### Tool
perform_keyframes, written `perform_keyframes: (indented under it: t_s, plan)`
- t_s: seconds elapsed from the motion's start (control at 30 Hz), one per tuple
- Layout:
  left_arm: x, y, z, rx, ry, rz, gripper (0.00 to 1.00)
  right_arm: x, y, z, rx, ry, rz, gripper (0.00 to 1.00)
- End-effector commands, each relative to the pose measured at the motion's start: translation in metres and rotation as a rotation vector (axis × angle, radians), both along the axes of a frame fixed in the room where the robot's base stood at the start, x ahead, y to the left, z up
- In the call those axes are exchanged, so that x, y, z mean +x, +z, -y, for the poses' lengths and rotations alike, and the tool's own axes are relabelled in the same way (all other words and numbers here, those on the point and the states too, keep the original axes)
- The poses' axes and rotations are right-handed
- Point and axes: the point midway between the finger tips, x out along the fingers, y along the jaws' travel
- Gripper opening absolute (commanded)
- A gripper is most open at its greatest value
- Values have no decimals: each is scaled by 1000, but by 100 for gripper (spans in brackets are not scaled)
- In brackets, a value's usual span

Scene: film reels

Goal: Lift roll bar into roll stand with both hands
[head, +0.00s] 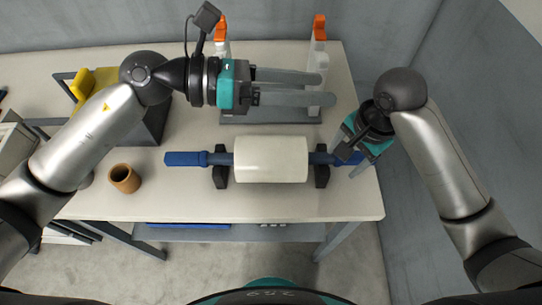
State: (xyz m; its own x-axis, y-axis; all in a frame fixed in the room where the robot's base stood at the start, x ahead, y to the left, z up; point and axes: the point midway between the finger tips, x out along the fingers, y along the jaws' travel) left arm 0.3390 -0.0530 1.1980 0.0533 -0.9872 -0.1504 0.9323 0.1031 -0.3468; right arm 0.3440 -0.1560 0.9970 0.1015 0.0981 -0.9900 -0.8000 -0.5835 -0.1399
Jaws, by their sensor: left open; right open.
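The roll bar (186,159) is blue and lies level across the table, carrying a white roll (271,159) at its middle. It rests on two black supports (220,175). The roll stand (240,117), grey with two orange-topped uprights, stands behind it at the back of the table. My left gripper (327,88) is open and empty, pointing right above the stand and partly hiding it. My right gripper (352,163) is open at the bar's right end and hides part of that handle. I cannot tell whether its fingers are around the bar or touching it.
A brown cup (124,178) stands on the table left of the bar. A grey bin with a yellow thing (92,86) in it is at the back left, partly behind my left arm. The table's front strip is clear. A grey wall (455,120) rises at the right.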

Motion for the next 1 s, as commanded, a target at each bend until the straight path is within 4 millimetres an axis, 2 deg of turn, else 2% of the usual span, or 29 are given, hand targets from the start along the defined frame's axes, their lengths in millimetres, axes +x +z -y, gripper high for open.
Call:
perform_keyframes:
  t_s: [0.1,0.17,0.27,0.3,0.4,0.5,0.6,0.73,1.0]
  plan:
    - [3,-44,-28,298,-101,133,71,12,12,12,-13,-124,-29,71]
    - [8,-65,-49,450,-148,184,71,17,17,17,-19,-188,-46,71]
    - [18,-93,-94,704,-216,243,71,25,28,27,-30,-300,-69,71]
    - [23,-101,-115,806,-238,256,71,27,33,31,-35,-345,-79,71]
    - [35,-112,-168,1038,-283,270,71,34,43,40,-46,-450,-97,71]
    - [43,-113,-213,1220,-311,258,71,38,52,48,-55,-536,-114,71]
    - [46,-110,-244,1340,-329,236,71,40,57,52,-60,-594,-124,71]
    - [47,-107,-262,1410,-338,220,71,41,61,55,-63,-629,-130,71]
    - [47,-107,-264,1416,-340,216,71,41,61,55,-64,-632,-131,71]
